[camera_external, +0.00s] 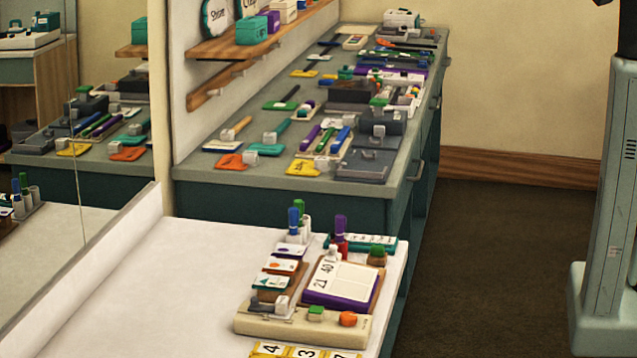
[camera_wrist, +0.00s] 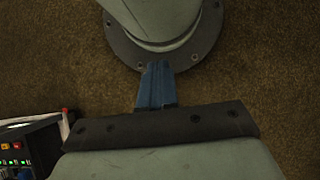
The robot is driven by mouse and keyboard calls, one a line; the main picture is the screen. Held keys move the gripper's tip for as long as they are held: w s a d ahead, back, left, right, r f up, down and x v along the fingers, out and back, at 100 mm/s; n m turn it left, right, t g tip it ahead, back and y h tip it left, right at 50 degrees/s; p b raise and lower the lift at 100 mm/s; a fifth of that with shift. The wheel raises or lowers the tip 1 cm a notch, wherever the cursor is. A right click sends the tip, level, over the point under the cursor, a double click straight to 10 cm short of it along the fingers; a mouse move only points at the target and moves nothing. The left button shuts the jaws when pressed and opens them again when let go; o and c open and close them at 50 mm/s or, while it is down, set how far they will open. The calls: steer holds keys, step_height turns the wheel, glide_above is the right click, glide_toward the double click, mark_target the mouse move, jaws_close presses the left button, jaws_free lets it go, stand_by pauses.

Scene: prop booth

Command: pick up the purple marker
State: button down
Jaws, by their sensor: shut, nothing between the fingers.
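A purple marker (camera_external: 341,226) stands upright in the camera_external view, in a red holder at the back right of the white table's (camera_external: 190,268) group of items. Another purple marker (camera_external: 309,137) lies in a pale tray on the far counter, beside green and blue ones. In the camera_wrist view, my gripper (camera_wrist: 157,66) shows its blue fingers shut together, with nothing seen between them. Brown floor lies behind it. My gripper is not visible in the camera_external view, and no marker shows in the camera_wrist view.
A blue marker (camera_external: 294,219) and a green marker (camera_external: 299,209) stand to the left of the purple one. A calendar block (camera_external: 341,281) sits in front. The table's left part is clear. A dark device with coloured buttons (camera_wrist: 22,150) is at the camera_wrist view's lower left.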

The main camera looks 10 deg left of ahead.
steer(key=c, duration=1.8)
jaws_free()
steer(key=shift+c, duration=0.2)
steer(key=o, duration=0.9)
steer(key=shift+o, duration=0.2)
